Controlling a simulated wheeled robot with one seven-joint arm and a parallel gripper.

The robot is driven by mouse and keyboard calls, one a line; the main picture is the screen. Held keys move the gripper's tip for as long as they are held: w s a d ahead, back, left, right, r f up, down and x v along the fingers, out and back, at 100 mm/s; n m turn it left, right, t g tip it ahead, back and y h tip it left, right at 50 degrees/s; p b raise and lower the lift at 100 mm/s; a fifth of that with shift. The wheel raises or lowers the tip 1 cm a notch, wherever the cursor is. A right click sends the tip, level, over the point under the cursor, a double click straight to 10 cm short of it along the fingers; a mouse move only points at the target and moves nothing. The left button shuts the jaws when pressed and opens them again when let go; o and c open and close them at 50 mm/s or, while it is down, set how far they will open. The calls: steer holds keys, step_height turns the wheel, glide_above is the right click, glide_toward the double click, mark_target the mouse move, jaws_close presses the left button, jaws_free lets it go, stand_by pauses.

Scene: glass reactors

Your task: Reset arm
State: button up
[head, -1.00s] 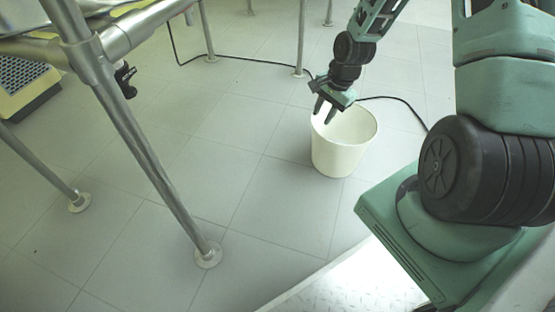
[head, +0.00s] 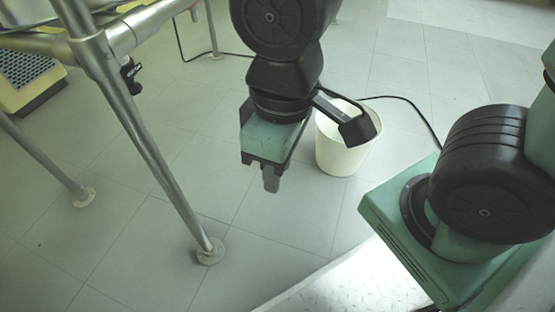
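My gripper (head: 270,180) hangs pointing down in the middle of the head view, in front of and to the left of the white bin. Its fingers are seen nearly edge-on and overlap, so I cannot tell whether they are apart or together. I see nothing held below them. The white bin (head: 338,159) stands upright on the floor, with its upper part partly hidden behind a dark part on my wrist. The inside of the bin is mostly hidden.
A metal frame with a slanting leg (head: 165,175) stands at the left, its round foot (head: 209,251) on the tiles. A black cable (head: 412,108) runs over the floor behind the bin. A vented unit (head: 28,77) is at the far left. The tiled floor (head: 130,250) is mostly clear.

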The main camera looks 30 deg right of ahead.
steer(key=shift+r, duration=0.1)
step_height(320, 180, up, 40)
steer(key=p, duration=4)
steer(key=shift+f, duration=0.2)
